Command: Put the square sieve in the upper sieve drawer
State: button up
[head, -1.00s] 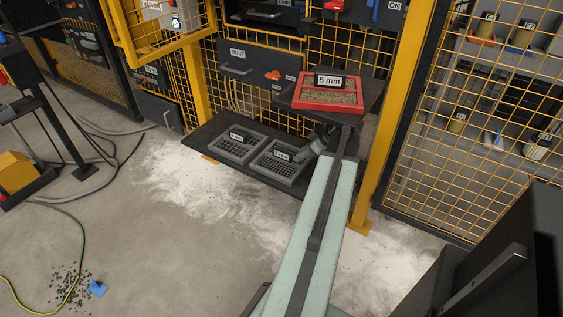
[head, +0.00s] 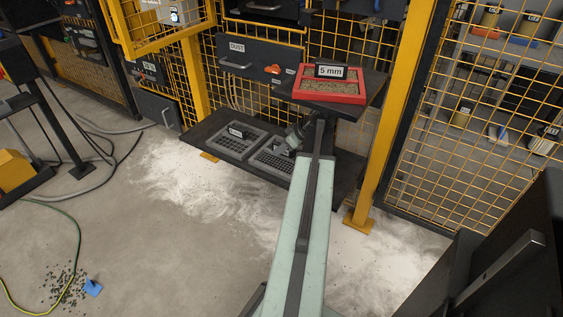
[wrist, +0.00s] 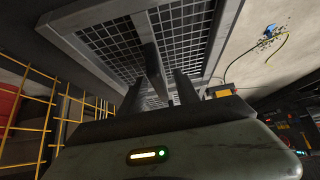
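Two grey square sieves with dark mesh lie on a low dark shelf: the left one (head: 236,142) and the right one (head: 268,160), each with a small label tag. My gripper (head: 291,143) is at the right sieve's back right part, by its tag. In the wrist view a grey sieve frame with mesh (wrist: 108,42) is close ahead. My fingers (wrist: 158,90) are apart there, with a dark upright piece between or just beyond them; whether they touch it I cannot tell. A drawer marked as the upper sieve drawer is not readable.
A red-framed sieve marked 5 mm (head: 329,91) sits on a dark raised tray (head: 358,108) above right of my gripper. A DUST drawer (head: 262,62) is behind. A yellow post (head: 385,130) and mesh fence (head: 470,150) stand right.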

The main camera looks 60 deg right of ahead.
jog(key=shift+r, duration=0.1)
grip_shut()
dwell(1.2)
